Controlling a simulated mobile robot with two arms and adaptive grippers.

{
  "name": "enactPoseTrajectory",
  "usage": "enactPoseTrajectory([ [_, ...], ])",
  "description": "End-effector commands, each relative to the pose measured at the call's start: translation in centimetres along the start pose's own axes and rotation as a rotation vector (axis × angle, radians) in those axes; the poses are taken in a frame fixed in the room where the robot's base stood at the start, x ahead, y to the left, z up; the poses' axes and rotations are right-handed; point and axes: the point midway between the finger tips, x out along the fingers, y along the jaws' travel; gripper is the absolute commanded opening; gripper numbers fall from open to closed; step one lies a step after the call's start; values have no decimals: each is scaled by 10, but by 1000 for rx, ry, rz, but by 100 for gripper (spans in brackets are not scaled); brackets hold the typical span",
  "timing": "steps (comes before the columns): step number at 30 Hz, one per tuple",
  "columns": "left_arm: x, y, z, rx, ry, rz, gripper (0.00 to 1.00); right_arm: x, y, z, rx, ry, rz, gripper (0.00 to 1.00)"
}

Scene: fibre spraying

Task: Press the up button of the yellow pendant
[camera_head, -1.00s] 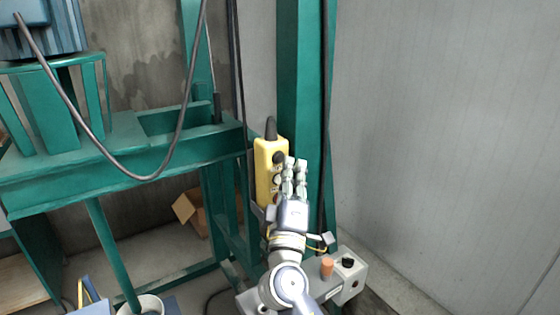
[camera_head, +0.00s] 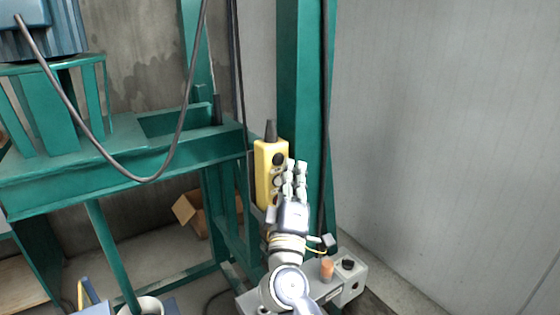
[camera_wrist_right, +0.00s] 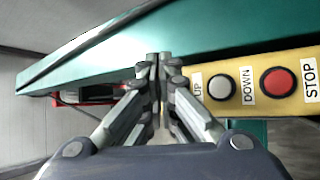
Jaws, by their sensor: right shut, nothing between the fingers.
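The yellow pendant (camera_head: 265,172) hangs upright in front of a green post, with a dark button (camera_head: 279,159) near its top. My right gripper (camera_head: 296,165) is shut and empty, its fingertips just right of the pendant's button face. In the right wrist view the pendant (camera_wrist_right: 262,110) lies sideways at the right, with labels UP, DOWN and STOP, a white button (camera_wrist_right: 221,87) and a red button (camera_wrist_right: 277,82). The closed fingers (camera_wrist_right: 160,62) cover the pendant's end beside the UP label, so the up button is hidden there. Contact cannot be told. My left gripper is out of view.
The green post (camera_head: 302,75) stands right behind the pendant. A green frame (camera_head: 130,160) fills the left, with a dark cable looping before it. A grey box with an orange button (camera_head: 327,268) stands below right. A bare wall is at right.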

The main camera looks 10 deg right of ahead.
Motion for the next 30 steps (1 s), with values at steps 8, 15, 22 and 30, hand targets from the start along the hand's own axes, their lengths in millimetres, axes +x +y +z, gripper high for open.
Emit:
enactPoseTrajectory([
  [8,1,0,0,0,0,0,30,0,-1,0,0,0,0,0],
  [15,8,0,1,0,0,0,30,5,-5,-4,1,-1,0,0],
  [22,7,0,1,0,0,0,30,6,-4,-4,0,0,0,0],
  [30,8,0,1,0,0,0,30,7,-5,-5,0,0,0,0],
])
